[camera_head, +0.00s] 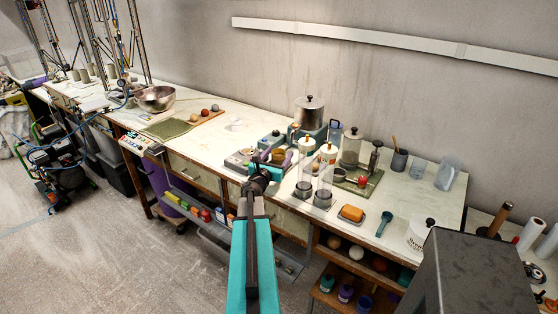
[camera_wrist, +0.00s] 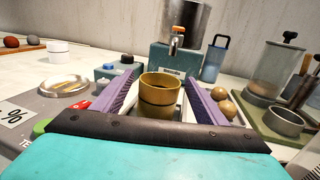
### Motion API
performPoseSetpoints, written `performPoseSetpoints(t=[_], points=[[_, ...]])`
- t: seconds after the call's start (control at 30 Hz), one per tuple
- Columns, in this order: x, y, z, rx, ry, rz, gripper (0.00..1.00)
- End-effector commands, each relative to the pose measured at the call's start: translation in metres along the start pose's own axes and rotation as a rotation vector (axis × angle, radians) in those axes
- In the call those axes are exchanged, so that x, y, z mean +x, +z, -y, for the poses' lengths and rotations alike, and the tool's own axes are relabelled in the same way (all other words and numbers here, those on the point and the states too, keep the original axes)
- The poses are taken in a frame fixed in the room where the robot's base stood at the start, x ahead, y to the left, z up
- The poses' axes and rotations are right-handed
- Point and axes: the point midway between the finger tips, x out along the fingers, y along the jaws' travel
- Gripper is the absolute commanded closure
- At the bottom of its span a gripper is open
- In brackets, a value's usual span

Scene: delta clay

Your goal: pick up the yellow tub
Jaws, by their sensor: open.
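The yellow tub (camera_wrist: 158,97) is ochre, round and open at the top, with a band around its middle. It stands upright in the centre of the wrist view. My gripper (camera_wrist: 161,84) is open, with one purple finger on each side of the tub. I see gaps between the tub and both fingers in this view. The tub's base is hidden behind the dark front of my gripper. In the head view my gripper (camera_head: 278,156) is low over the workbench, and the tub is small and partly covered there.
A steel pot on a teal dispenser (camera_wrist: 172,60) stands just behind the tub. A scale with a metal dish (camera_wrist: 64,87) is on the left. Clear cylinders (camera_head: 304,180) crowd the bench to the right.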

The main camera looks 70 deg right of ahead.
Motion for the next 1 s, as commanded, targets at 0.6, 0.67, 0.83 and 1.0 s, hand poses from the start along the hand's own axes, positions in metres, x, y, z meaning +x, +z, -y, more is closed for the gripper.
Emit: performPoseSetpoints(t=[0.6, 0.67, 0.83, 1.0], points=[[0.0001, 0.0006, 0.0003, 0.0, -0.001, 0.001, 0.82], [0.0001, 0.0006, 0.0003, 0.0, -0.001, 0.001, 0.82], [-0.0001, 0.002, 0.0, 0.0, -0.001, 0.001, 0.82], [-0.0007, 0.01, -0.0014, 0.001, 0.001, 0.001, 0.82]])
